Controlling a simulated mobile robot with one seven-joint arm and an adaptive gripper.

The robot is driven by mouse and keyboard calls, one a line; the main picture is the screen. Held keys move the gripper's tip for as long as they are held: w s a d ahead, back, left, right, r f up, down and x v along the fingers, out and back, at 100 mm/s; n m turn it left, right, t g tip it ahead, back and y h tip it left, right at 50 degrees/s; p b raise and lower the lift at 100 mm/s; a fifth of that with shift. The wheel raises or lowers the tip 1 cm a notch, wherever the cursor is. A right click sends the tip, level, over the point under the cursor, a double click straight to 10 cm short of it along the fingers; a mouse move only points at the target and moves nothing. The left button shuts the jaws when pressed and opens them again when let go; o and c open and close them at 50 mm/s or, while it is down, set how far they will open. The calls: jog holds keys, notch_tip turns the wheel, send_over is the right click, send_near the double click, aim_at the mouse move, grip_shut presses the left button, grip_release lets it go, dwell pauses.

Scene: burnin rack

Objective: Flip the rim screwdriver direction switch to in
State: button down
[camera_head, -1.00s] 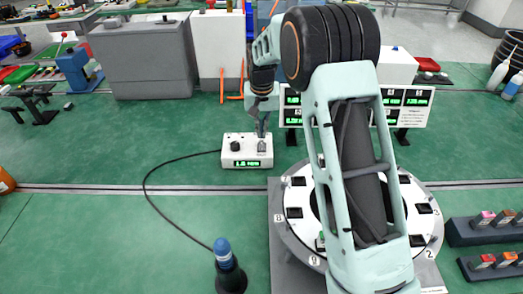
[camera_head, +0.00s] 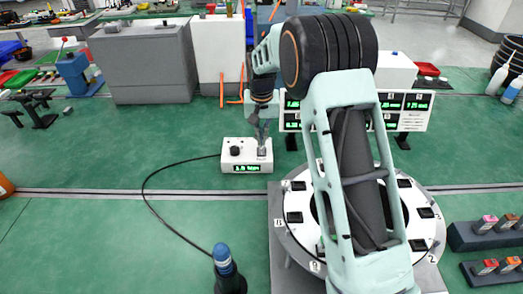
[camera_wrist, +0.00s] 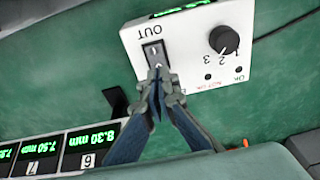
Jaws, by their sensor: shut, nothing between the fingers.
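The white screwdriver control box (camera_head: 228,165) stands on the green bench, with a green display on its front. It also shows in the wrist view (camera_wrist: 186,66), where a direction switch (camera_wrist: 154,52) sits in a dark frame beside the label OUT. The opposite label is hidden behind my fingers. My gripper (camera_wrist: 157,77) is shut and empty, its tips at the end of the switch away from OUT. They look in contact, but I cannot be sure. In the head view my gripper (camera_head: 262,145) is over the box's right part. The blue-topped black screwdriver (camera_head: 224,262) stands at the front.
A black knob (camera_wrist: 224,39) sits on the box beside the switch. A black cable (camera_head: 150,195) curves from the box towards the screwdriver. A white display panel (camera_head: 417,116) stands behind the round white turntable (camera_head: 297,245).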

aim_at(262, 148)
jog(key=shift+s+f+b, duration=0.1)
jog(key=shift+f+b, duration=0.65)
jog(key=shift+f, duration=0.45)
dwell(1.0)
jog(key=shift+r+p, duration=2.35)
jog(key=shift+r, duration=1.25)
